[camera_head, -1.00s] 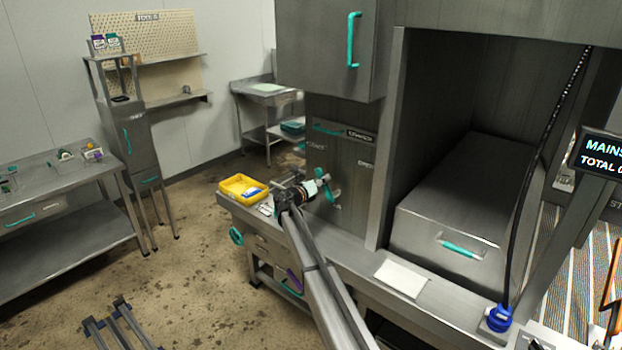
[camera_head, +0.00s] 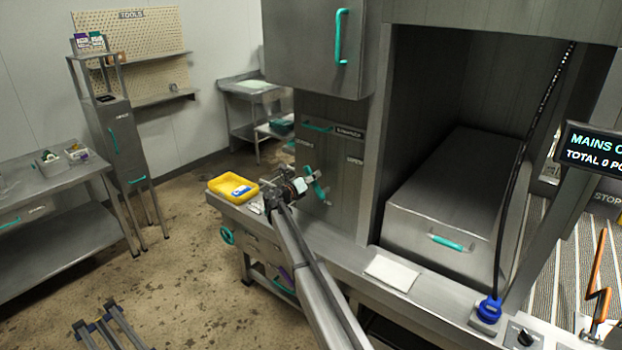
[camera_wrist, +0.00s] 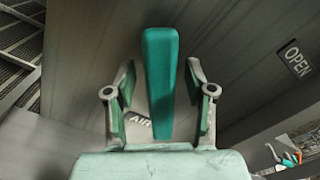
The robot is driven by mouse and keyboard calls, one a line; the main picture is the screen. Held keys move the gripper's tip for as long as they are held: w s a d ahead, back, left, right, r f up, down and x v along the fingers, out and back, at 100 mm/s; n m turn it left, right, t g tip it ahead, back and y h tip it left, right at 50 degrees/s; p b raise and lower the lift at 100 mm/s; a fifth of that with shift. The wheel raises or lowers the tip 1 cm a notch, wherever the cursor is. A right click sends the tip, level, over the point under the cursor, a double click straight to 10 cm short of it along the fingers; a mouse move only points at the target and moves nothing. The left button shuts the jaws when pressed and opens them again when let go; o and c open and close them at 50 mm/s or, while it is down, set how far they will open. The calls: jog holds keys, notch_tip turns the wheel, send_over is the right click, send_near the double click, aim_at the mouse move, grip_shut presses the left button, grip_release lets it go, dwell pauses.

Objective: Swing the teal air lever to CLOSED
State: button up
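The teal air lever (camera_head: 321,192) is on the grey panel left of the autoclave opening and slants down to the right in the head view. In the wrist view the lever (camera_wrist: 160,75) runs nearly upright between my gripper's fingers, with an AIR label (camera_wrist: 140,121) at its lower end. My gripper (camera_wrist: 160,95) is open, one finger on each side, with a visible gap to the lever on both sides. An OPEN label (camera_wrist: 297,60) is at the right. In the head view my gripper (camera_head: 308,183) is at the lever and partly covers it.
A second teal handle (camera_head: 318,128) lies higher on the panel. A yellow tray (camera_head: 226,188) stands on the bench left of my gripper. A white sheet (camera_head: 391,273) lies on the bench front. A blue plug with a black cable (camera_head: 489,309) is at the right.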

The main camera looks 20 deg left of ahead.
jog(key=v, duration=1.2)
dwell(0.3)
jog(key=s+d+f+m+g+b, duration=0.1)
jog(key=s+d+f+m+g, duration=0.3)
jog(key=s+d+f+m, duration=0.65)
jog(key=s+d+f+m+g+y, duration=0.1)
jog(key=s+d+f+m+g, duration=0.6)
jog(key=f, duration=0.7)
jog(key=s+d+f+m+g+b, duration=0.1)
jog(key=s+d+f+m+g, duration=0.1)
jog(key=s+d+f+m, duration=0.75)
jog(key=s+d+f+m+g+y+b, duration=0.1)
jog(key=s+d+f+m+g, duration=0.1)
jog(key=s+d+f, duration=0.6)
jog(key=s+d+f+m+g+y, duration=0.15)
jog(key=s+d+f+g, duration=0.35)
jog(key=s, duration=0.6)
jog(key=s+d+f+m+g+y+b, duration=0.1)
jog(key=s+d+m, duration=0.1)
jog(key=s, duration=0.7)
jog(key=s+d+f+m+g+y+b, duration=0.1)
jog(key=s+d+f+m, duration=0.1)
jog(key=s+d, duration=0.3)
jog(key=s+d+f+m+g+y+b, duration=0.1)
jog(key=s+d+m, duration=0.3)
jog(key=s, duration=1)
jog(key=shift+f, duration=0.3)
